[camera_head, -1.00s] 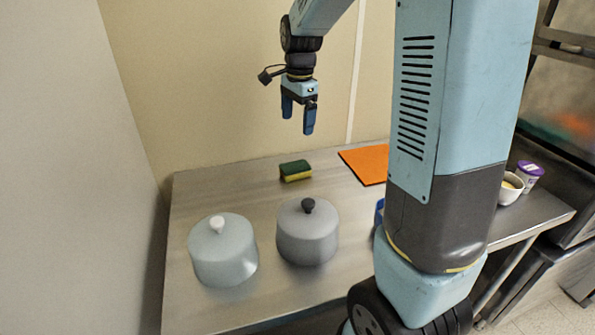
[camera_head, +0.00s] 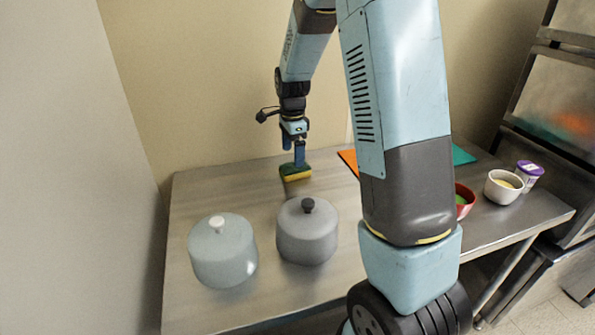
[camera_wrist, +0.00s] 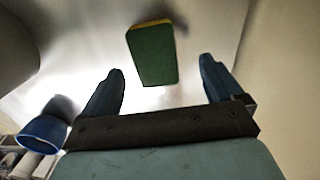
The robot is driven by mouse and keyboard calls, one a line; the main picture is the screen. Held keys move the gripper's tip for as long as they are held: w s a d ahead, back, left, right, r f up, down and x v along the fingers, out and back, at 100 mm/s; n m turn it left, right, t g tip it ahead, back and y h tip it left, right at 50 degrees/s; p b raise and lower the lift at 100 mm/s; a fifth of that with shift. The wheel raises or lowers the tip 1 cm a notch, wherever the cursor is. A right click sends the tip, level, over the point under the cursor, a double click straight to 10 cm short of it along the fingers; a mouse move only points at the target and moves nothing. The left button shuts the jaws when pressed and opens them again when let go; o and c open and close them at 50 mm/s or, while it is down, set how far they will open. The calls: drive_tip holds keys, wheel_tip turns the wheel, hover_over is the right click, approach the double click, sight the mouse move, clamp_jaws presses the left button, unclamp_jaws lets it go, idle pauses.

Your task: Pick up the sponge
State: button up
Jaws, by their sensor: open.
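The sponge (camera_head: 294,173), green on top and yellow below, lies on the metal table toward the back wall. It also shows in the wrist view (camera_wrist: 152,54), ahead of and between the two finger lines, with its green face toward the camera. My gripper (camera_head: 297,160) points down just above the sponge in the head view, its fingers overlapping the sponge's far side in the picture. In the wrist view my gripper (camera_wrist: 162,85) is open with blue fingers wide apart and nothing between them. Whether a finger touches the sponge cannot be told.
A pale lidded pot (camera_head: 223,252) and a grey lidded pot (camera_head: 307,235) stand in front of the sponge. A red bowl (camera_head: 464,200), white bowl (camera_head: 503,187) and purple-lidded cup (camera_head: 529,175) stand at right. An orange mat (camera_head: 348,160) lies right of the sponge. A blue cup (camera_wrist: 42,134) shows in the wrist view.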

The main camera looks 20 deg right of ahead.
sight(295, 170)
drive_tip(key=f, duration=0.4)
drive_tip(key=shift+s+d+f, duration=0.15)
drive_tip(key=shift+s+d, duration=0.1)
drive_tip(key=shift+s, duration=0.1)
drive_tip(key=shift+f, duration=0.6)
drive_tip(key=shift+c, duration=0.2)
drive_tip(key=c, duration=1)
drive_tip(key=shift+r, duration=0.15)
